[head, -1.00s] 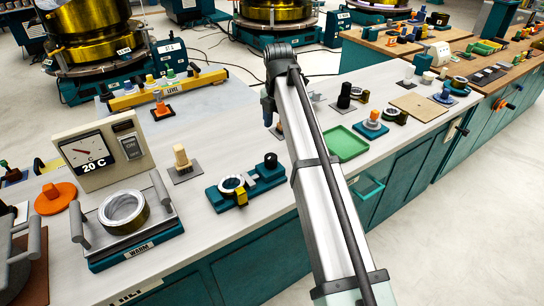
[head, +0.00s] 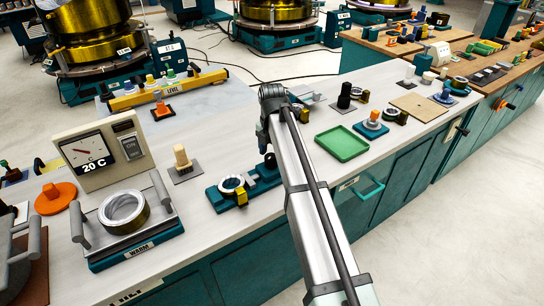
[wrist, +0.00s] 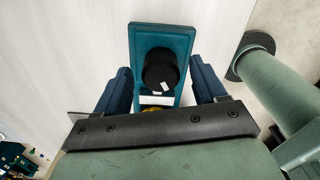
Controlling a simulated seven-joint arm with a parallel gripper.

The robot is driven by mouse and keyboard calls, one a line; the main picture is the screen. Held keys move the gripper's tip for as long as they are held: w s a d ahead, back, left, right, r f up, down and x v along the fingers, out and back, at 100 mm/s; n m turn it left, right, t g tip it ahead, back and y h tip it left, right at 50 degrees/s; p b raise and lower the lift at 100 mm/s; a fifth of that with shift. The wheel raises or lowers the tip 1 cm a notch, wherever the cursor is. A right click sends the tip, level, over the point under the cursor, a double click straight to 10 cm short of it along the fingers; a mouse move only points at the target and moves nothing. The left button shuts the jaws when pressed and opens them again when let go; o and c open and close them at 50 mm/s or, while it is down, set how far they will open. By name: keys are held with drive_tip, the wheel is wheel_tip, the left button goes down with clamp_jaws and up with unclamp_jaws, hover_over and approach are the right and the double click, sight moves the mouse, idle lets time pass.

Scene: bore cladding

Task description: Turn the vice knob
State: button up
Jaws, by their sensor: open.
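The vice has a teal base (head: 219,202) and sits on the pale bench in the head view, with a metal ring (head: 231,184) and a yellow block (head: 241,197) at its left end. Its black knob (head: 270,161) stands at the right end. In the wrist view the knob (wrist: 160,68) shows from above with a white mark, on the teal base (wrist: 161,33). My gripper (wrist: 161,78) is open, its blue fingers to the left and right of the knob, apart from it. In the head view my gripper (head: 262,138) is just above the knob. The vice's ring end is mostly hidden in the wrist view.
A wooden-handled piece on a grey plate (head: 183,163) stands left of the vice. The WARM plate (head: 136,246) and thermometer box (head: 92,155) are farther left. A green tray (head: 342,143) lies to the right. The bench front edge is close to the vice.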

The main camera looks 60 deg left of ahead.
drive_tip(key=shift+f, duration=0.9)
drive_tip(key=shift+c, duration=0.4)
drive_tip(key=c, duration=0.9)
